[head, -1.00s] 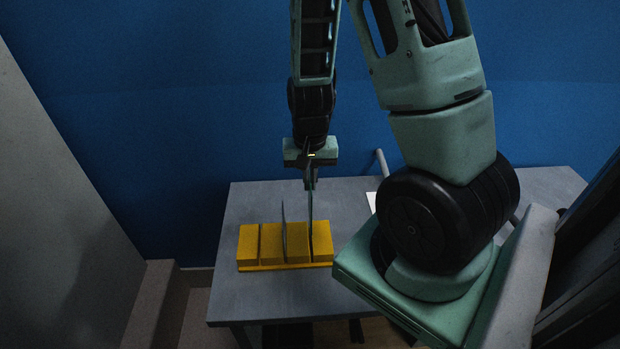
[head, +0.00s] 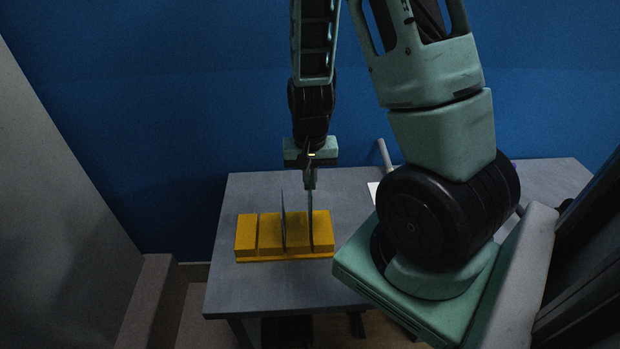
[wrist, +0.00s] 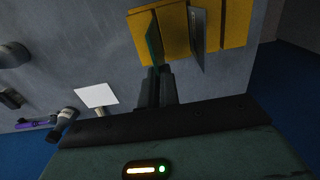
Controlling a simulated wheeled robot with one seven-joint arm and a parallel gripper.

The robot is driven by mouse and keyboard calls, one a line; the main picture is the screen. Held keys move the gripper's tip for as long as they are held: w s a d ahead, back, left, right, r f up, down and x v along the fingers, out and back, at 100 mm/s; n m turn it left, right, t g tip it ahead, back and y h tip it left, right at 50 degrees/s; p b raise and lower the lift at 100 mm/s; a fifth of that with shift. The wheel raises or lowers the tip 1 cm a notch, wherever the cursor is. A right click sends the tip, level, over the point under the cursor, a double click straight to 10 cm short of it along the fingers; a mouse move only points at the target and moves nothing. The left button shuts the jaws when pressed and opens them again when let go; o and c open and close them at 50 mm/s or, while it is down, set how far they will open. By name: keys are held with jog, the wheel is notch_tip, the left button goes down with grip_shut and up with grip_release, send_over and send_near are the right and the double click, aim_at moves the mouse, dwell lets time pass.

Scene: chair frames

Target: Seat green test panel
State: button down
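The yellow slotted block (head: 264,233) sits on the grey table and also shows at the top of the wrist view (wrist: 233,22). The thin green panel (wrist: 153,42) stands on edge at the block's slot on the right in the head view. My gripper (wrist: 158,88) is above that end of the block, with its fingers shut on the panel's near upper part. In the head view my gripper (head: 310,183) points straight down. The panel's lower edge is hidden, so its depth in the slot cannot be told. A second, greyish panel (wrist: 198,38) stands in the neighbouring slot.
The grey table (head: 235,290) has bare room in front of and left of the block. A white sheet (wrist: 96,94), a grey cylindrical thing (wrist: 65,118) and a purple item (wrist: 38,121) lie off to one side. A blue wall (head: 190,130) stands behind the table.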

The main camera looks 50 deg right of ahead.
jog(key=shift+f+b, duration=1.05)
jog(key=shift+f, duration=0.4)
dwell(0.5)
jog(key=shift+f+b, duration=2)
jog(key=shift+f, duration=0.1)
jog(key=c, duration=1.6)
grip_release()
jog(key=shift+o, duration=0.2)
jog(key=shift+r, duration=0.15)
notch_tip(320, 180, up, 17)
jog(key=p, duration=0.1)
jog(key=shift+p, duration=0.3)
